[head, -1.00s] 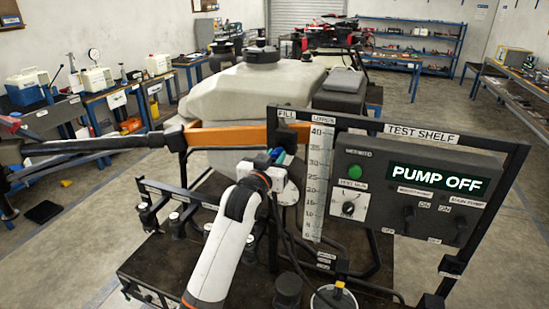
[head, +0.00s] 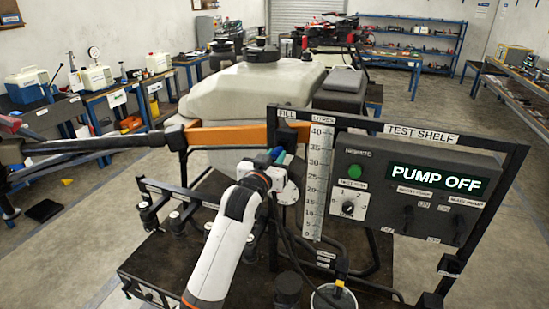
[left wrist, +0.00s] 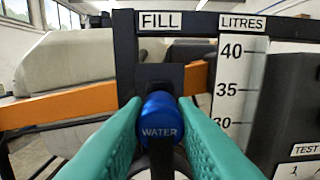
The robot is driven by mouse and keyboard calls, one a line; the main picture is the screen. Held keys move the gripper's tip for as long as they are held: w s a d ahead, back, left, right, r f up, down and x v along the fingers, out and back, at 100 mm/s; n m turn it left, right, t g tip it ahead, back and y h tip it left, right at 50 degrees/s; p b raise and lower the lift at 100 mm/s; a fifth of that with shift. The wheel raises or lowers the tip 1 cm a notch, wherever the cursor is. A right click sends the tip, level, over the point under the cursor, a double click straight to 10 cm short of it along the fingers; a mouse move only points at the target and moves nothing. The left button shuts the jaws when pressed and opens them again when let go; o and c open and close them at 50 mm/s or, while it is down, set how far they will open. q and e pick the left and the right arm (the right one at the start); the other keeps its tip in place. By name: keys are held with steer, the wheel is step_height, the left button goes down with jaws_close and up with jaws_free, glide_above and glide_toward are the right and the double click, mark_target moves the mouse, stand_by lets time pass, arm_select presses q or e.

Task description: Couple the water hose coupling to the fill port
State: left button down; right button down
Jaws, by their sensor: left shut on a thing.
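The blue water hose coupling (left wrist: 158,120), lettered WATER, is in the middle of the left wrist view. My left gripper (left wrist: 160,125) is shut on it, with a green finger on each side. In the head view my left gripper (head: 277,158) is at the left post of the test shelf, below the FILL label (head: 287,114). The FILL label also shows above the coupling in the left wrist view (left wrist: 160,21). The fill port is hidden behind the coupling, so I cannot tell whether they touch. A dark plate (left wrist: 160,73) shows just above the coupling. My right gripper is not in view.
The LITRES scale (head: 317,180) stands right of the gripper. The control box (head: 415,190) reads PUMP OFF. A dark hose hangs below the gripper towards a white-rimmed container (head: 333,297). An orange bar (head: 225,136) and a pale tank (head: 255,90) are behind.

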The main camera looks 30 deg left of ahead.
arm_select(q)
steer(key=shift+x, duration=1.4)
steer(key=c, duration=1.1)
jaws_free()
steer(key=shift+s, duration=0.15)
steer(key=shift+s+d+f, duration=0.1)
steer(key=shift+s+d, duration=0.05)
steer(key=shift+s, duration=0.2)
steer(key=b+v, duration=0.3)
steer(key=v, duration=0.8)
